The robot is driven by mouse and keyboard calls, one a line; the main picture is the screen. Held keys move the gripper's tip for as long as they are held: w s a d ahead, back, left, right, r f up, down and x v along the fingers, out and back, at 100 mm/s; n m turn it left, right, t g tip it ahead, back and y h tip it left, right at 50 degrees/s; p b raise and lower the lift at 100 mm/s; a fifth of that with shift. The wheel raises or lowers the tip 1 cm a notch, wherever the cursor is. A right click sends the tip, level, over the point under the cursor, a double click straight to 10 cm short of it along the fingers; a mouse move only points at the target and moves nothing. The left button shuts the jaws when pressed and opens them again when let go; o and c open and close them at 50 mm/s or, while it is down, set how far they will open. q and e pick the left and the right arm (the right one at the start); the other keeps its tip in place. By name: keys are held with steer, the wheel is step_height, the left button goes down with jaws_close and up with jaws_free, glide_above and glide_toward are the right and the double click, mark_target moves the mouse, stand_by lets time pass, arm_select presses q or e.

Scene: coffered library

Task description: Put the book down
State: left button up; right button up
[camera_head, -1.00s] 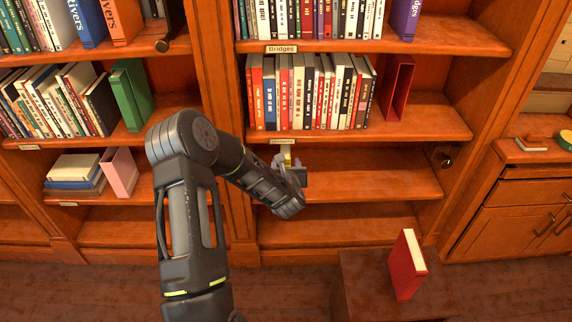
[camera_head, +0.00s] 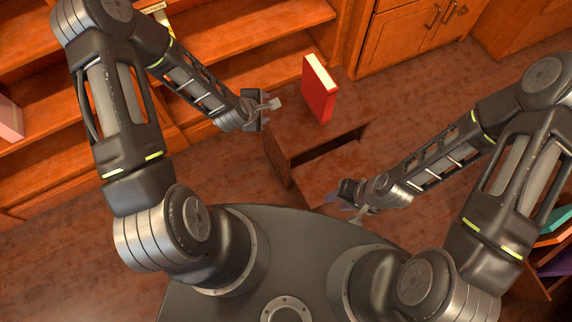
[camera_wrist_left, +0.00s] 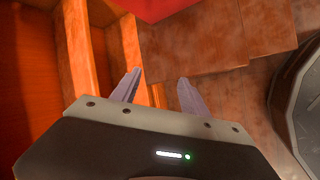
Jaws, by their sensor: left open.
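The red book (camera_head: 318,90) stands upright on the top of a dark wooden step stool (camera_head: 349,113), its pale page edge facing up. Neither gripper touches it. My left gripper (camera_head: 272,104) is just left of the book, apart from it. In the left wrist view its two fingers (camera_wrist_left: 158,88) are spread with nothing between them, and a red surface (camera_wrist_left: 150,8), likely the book, shows at the top edge. My right gripper (camera_head: 348,205) is low in front of the stool, well below the book; its finger gap is unclear.
Wooden bookcase shelves (camera_head: 255,28) rise at the upper left, behind my left arm. Colored books (camera_head: 553,222) show at the right edge. Open floor (camera_head: 420,105) lies right of the stool.

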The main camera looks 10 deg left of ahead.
arm_select(q)
steer(key=s+d+f+m+g+h, duration=0.1)
steer(key=s+d+m+g, duration=0.1)
steer(key=s+d+m, duration=0.2)
steer(key=s+d+f+m+g+h, duration=0.1)
steer(key=s+d+m, duration=0.3)
steer(key=s+m, duration=0.4)
steer(key=s+d+f+m+g+h, duration=0.1)
steer(key=s+d+f+m+g, duration=0.1)
steer(key=s+m, duration=0.4)
steer(key=s+d+g, duration=0.1)
steer(key=s+d, duration=0.1)
steer(key=s, duration=0.1)
steer(key=shift+s+f+g, duration=0.15)
steer(key=shift+s+g, duration=0.1)
steer(key=shift+g, duration=0.15)
step_height(320, 180, up, 7)
steer(key=p, duration=0.7)
steer(key=shift+w+d, duration=0.1)
